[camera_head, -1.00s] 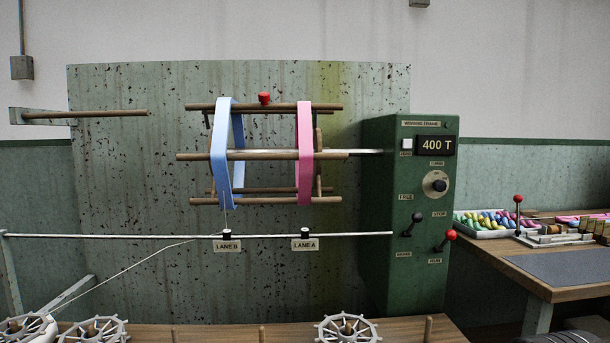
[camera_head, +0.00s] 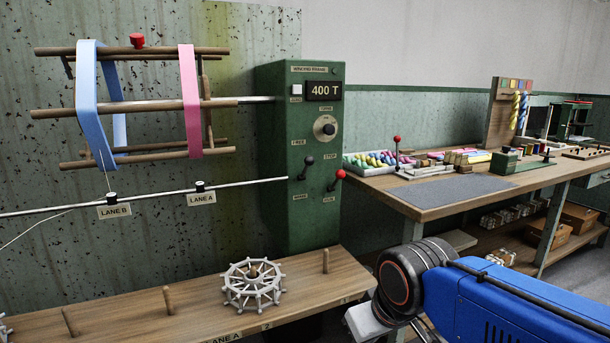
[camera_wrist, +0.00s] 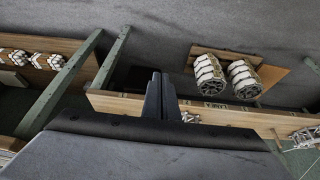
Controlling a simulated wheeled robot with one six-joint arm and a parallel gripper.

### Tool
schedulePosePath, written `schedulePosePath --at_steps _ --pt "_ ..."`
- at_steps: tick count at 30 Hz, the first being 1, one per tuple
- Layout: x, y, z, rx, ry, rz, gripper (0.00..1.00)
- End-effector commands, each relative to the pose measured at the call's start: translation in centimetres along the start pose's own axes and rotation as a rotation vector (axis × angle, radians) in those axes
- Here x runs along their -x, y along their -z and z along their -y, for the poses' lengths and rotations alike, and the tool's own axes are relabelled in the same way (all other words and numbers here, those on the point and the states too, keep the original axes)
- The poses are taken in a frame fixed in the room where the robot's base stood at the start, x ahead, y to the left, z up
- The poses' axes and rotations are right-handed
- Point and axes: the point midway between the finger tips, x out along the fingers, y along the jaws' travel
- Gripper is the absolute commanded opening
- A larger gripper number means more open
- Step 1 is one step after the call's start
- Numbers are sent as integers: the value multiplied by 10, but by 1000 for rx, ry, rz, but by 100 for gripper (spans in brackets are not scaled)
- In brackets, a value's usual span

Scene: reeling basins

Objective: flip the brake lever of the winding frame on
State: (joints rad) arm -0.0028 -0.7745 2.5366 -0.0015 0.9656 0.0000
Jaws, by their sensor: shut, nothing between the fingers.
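The winding frame (camera_head: 300,225) is a tall green cabinet left of centre in the head view, with a 400 T display. Its front has two levers. The black-knobbed lever (camera_head: 309,160) sits between a label reading FREE and a lower label too small to read surely; its knob points up. The red-knobbed lever (camera_head: 341,174) stands to its right, by STOP and RUN labels, its knob also raised. My gripper (camera_wrist: 161,92) is shut and empty in the wrist view, over the floor and a wooden bench edge, away from both levers. The head view does not show its fingers.
A reel with blue (camera_head: 86,105) and pink (camera_head: 190,100) skeins is left of the cabinet. A low wooden bench (camera_head: 190,305) with a spoked wheel (camera_head: 253,286) stands in front. A worktable (camera_head: 440,205) is at right. My blue arm fills the lower right.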

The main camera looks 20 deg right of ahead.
Motion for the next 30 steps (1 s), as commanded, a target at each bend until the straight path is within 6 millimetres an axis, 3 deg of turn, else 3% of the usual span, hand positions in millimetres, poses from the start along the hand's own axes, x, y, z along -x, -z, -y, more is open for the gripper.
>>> schedulePosePath --at_steps 4,8,21,30 --pt "3 6 0 -4 -1 -3 0" --pt "14 31 -2 -22 -5 -15 0" --pt "81 191 -19 -147 -33 -99 0" --pt "116 300 -34 -235 -48 -160 0"
